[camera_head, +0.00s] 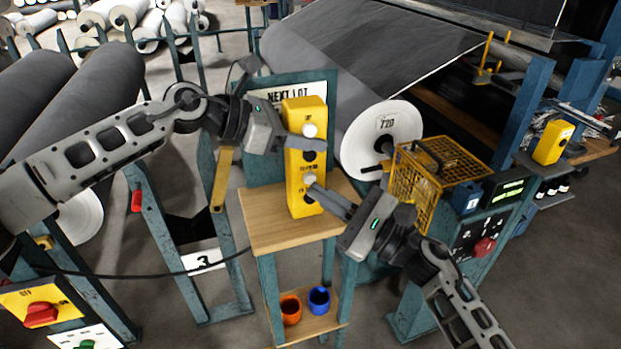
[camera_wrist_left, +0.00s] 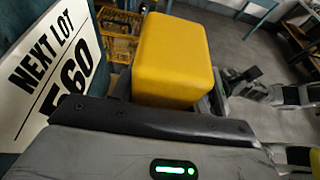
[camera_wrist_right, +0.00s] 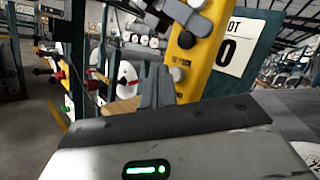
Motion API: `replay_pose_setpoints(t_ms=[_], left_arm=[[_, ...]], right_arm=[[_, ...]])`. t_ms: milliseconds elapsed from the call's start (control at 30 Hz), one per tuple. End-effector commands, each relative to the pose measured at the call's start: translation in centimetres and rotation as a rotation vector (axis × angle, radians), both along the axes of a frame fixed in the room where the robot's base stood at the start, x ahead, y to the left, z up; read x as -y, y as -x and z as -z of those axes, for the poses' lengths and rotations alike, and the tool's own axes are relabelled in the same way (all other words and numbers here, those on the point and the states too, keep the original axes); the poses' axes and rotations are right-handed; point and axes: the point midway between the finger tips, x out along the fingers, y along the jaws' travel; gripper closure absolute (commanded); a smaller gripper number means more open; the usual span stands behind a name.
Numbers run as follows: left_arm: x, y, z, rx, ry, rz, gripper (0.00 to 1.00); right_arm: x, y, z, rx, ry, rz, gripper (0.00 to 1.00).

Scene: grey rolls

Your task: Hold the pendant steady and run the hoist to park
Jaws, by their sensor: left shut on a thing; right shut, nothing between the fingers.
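The yellow pendant (camera_head: 305,205) stands upright over a small wooden-topped stand, with a column of buttons on its face. My left gripper (camera_head: 306,143) is shut around its upper half; the left wrist view shows the pendant's yellow end (camera_wrist_left: 174,62) beyond the gripper. My right gripper (camera_head: 316,189) is shut and empty, its tips at the pale lower button (camera_head: 309,180). In the right wrist view the closed fingers (camera_wrist_right: 157,88) are beside a pale button (camera_wrist_right: 178,74) under lettering that seems to read "TO PARK". I cannot tell whether they touch it.
The wooden stand (camera_head: 262,222) has orange (camera_head: 291,309) and blue (camera_head: 319,299) cups on its lower shelf. A "NEXT LOT" sign (camera_head: 281,94) stands behind. A large grey roll (camera_head: 345,60), a yellow wire cage (camera_head: 415,190) and a control box (camera_head: 468,235) crowd the right.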

Motion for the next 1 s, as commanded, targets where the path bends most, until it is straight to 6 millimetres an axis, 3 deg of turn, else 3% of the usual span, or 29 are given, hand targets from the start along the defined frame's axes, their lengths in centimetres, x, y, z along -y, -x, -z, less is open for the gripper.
replay_pose_setpoints(t_ms=[167, 633, 1000], left_arm=[[0.0, 0.0, -0.2, 0.003, 0.003, -0.001, 0.97], [0.0, -0.1, -0.2, 0.004, 0.002, -0.002, 0.97], [0.0, -0.1, -0.2, 0.004, 0.002, -0.002, 0.97]], right_arm=[[0.1, 0.2, 0.0, -0.001, 0.001, 0.0, 1.0], [1.3, 4.3, 0.0, -0.001, 0.001, 0.0, 1.0], [1.4, 4.8, 0.0, 0.0, 0.001, -0.001, 1.0]])
